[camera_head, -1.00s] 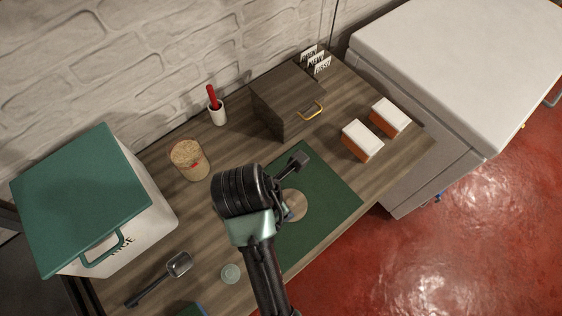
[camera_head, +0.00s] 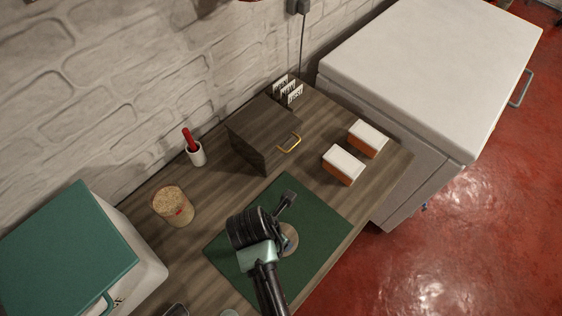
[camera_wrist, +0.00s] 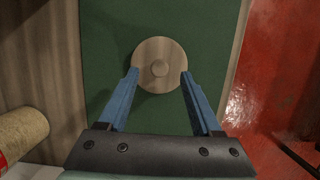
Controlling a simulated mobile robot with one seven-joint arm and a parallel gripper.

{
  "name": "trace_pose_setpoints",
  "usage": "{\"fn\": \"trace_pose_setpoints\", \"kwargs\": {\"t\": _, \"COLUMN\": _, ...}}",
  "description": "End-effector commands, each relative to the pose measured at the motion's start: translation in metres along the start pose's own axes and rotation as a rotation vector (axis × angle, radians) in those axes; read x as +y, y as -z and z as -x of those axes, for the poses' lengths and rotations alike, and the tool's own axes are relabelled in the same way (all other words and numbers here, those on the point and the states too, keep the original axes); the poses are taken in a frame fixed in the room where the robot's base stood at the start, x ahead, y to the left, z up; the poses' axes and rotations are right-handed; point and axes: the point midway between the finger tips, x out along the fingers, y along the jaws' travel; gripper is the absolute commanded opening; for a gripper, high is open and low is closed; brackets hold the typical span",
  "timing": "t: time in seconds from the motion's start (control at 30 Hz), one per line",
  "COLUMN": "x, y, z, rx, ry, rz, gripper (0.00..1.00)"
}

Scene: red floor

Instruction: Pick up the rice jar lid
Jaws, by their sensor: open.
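In the head view the lid (camera_head: 290,236) is partly covered by my arm. I cannot tell whether the fingertips touch the lid.
A large white bin with a green top (camera_head: 70,255) stands at left. A wooden box with a gold handle (camera_head: 262,130), a white cup with a red item (camera_head: 196,155) and two orange-and-white boxes (camera_head: 343,164) (camera_head: 368,138) stand behind. Red floor lies right of the counter.

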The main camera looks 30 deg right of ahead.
Motion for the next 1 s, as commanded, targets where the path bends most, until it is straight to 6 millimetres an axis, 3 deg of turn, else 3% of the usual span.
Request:
{"fn": "trace_pose_setpoints", "kwargs": {"t": 0.2, "x": 0.000, "y": -0.001, "z": -0.025, "rx": 0.001, "ry": 0.001, "rz": 0.000, "gripper": 0.66}}
{"fn": "trace_pose_setpoints", "kwargs": {"t": 0.47, "x": 0.000, "y": -0.001, "z": -0.027, "rx": 0.000, "ry": -0.001, "rz": 0.000, "gripper": 0.66}}
{"fn": "trace_pose_setpoints", "kwargs": {"t": 0.83, "x": 0.000, "y": -0.001, "z": -0.027, "rx": 0.000, "ry": 0.000, "rz": 0.000, "gripper": 0.01}}
{"fn": "trace_pose_setpoints", "kwargs": {"t": 1.0, "x": 0.000, "y": -0.001, "z": -0.027, "rx": 0.000, "ry": -0.001, "rz": 0.000, "gripper": 0.00}}
